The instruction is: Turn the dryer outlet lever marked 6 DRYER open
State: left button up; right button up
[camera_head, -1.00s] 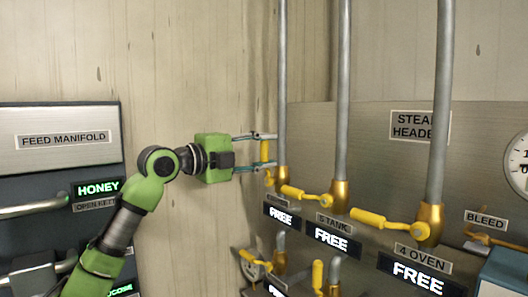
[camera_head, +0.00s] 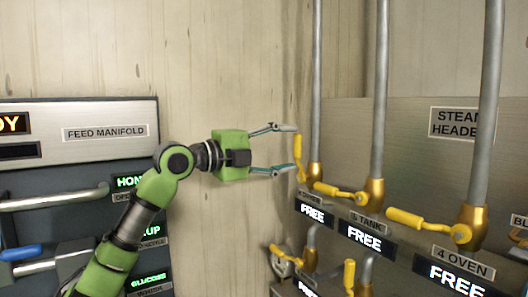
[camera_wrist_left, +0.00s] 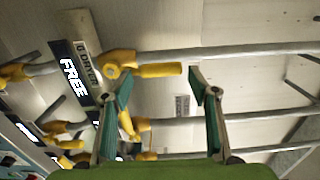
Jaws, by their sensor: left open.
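The yellow 6 DRYER lever (camera_head: 300,144) stands upright beside the leftmost grey pipe in the head view. In the wrist view its handle (camera_wrist_left: 160,70) runs along the pipe, away from its brass fitting. The 6 DRYER label (camera_wrist_left: 87,62) is readable there, beside a lit FREE display (camera_wrist_left: 75,78). My left gripper (camera_head: 291,149) is open, its fingers spread above and below the lever at the left side of it. In the wrist view the handle shows between the two fingertips; contact with either finger cannot be told. My right gripper is not in view.
The tank lever (camera_head: 340,191) and the 4 OVEN lever (camera_head: 420,224) point left from their pipes, each with a FREE display. More yellow levers (camera_head: 349,277) sit below. The feed manifold (camera_head: 80,130) stands at left. Bare wall lies between.

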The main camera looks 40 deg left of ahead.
pick_arm(q)
jog(key=v, duration=0.8)
dwell(0.4)
